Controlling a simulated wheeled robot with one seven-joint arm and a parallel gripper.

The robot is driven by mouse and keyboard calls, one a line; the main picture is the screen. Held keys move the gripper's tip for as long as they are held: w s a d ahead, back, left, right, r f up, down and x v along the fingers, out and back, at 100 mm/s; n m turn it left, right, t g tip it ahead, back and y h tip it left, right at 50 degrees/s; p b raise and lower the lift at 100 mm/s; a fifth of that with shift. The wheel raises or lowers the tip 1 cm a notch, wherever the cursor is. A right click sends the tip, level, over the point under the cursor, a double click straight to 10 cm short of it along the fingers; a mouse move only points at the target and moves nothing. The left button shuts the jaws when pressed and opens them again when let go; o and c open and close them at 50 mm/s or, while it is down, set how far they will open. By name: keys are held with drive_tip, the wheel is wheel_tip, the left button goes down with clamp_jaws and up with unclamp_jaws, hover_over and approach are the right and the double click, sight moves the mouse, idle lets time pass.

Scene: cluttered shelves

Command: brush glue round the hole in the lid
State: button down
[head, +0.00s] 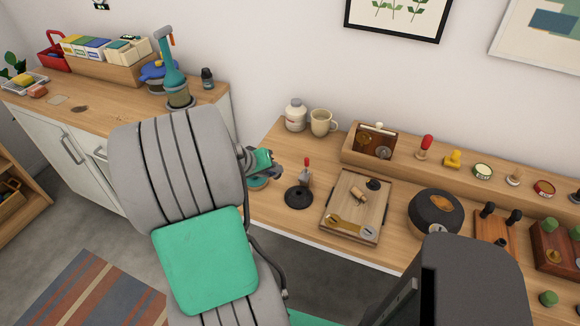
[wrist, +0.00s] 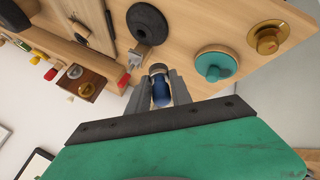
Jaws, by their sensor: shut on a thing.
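My gripper (head: 275,168) is over the left end of the workbench. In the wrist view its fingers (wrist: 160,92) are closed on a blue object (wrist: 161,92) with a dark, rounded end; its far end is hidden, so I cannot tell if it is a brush. A black disc (head: 298,197) lies right of the gripper; it also shows in the wrist view (wrist: 148,22). A teal disc with a knob (wrist: 215,66) lies near the gripper.
A wooden board (head: 343,207) with a brass tool (head: 350,228) lies to the right. A white jar (head: 295,117) and a mug (head: 322,123) stand behind. A round dark cushion (head: 435,213) is farther right. A gold disc (wrist: 269,38) lies beyond the teal one.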

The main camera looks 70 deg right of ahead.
drive_tip(key=s+d+r+m+g, duration=0.1)
drive_tip(key=s+d+m+g, duration=0.1)
drive_tip(key=s, duration=0.4)
wheel_tip(320, 180, down, 5)
drive_tip(key=b, duration=0.4)
drive_tip(key=shift+d+f, duration=0.15)
drive_tip(key=shift+f+b, duration=0.3)
drive_tip(key=shift+b, duration=0.05)
drive_tip(key=shift+f, duration=0.1)
drive_tip(key=shift+f+b, duration=0.3)
drive_tip(key=shift+f, duration=0.05)
